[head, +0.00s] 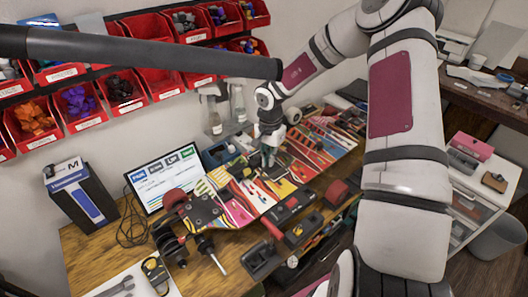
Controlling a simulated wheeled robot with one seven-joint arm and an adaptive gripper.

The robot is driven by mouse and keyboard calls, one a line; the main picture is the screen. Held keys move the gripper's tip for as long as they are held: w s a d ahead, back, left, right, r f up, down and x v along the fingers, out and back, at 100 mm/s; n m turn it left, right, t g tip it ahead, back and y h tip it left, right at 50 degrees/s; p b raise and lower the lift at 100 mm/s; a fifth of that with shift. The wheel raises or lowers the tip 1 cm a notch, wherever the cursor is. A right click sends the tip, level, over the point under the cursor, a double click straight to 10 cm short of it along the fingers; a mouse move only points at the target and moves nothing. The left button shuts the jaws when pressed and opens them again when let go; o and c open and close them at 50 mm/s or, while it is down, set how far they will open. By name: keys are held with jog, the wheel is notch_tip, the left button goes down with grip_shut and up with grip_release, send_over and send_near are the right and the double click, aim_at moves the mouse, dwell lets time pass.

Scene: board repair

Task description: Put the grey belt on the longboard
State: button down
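The longboard (238,204) lies on the wooden bench with its multicoloured striped surface facing up. A truck with dark wheels and a metal axle (207,246) shows at its near left end. My gripper (267,160) points down over the middle of the longboard, close to its surface. It is small in the picture, and I cannot tell whether its fingers are apart or whether they hold anything. I cannot make out the grey belt for certain in this view.
Red bins (125,90) of coloured parts hang on the wall. A tablet (165,178), a dark box (80,192) and spray bottles (212,114) stand behind the longboard. Black-and-red tools (300,230) crowd its near side. Wood (95,250) is bare at the left.

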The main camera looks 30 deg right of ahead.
jog(key=shift+w+f+b, duration=0.1)
jog(key=shift+f+b, duration=0.6)
jog(key=shift+f, duration=1)
jog(key=shift+f+b, duration=0.4)
jog(key=shift+f, duration=0.6)
jog(key=shift+f, duration=0.55)
jog(key=c, duration=1.7)
grip_release()
jog(key=c, duration=0.3)
jog(key=shift+r+p, duration=1.45)
jog(key=shift+r, duration=2.3)
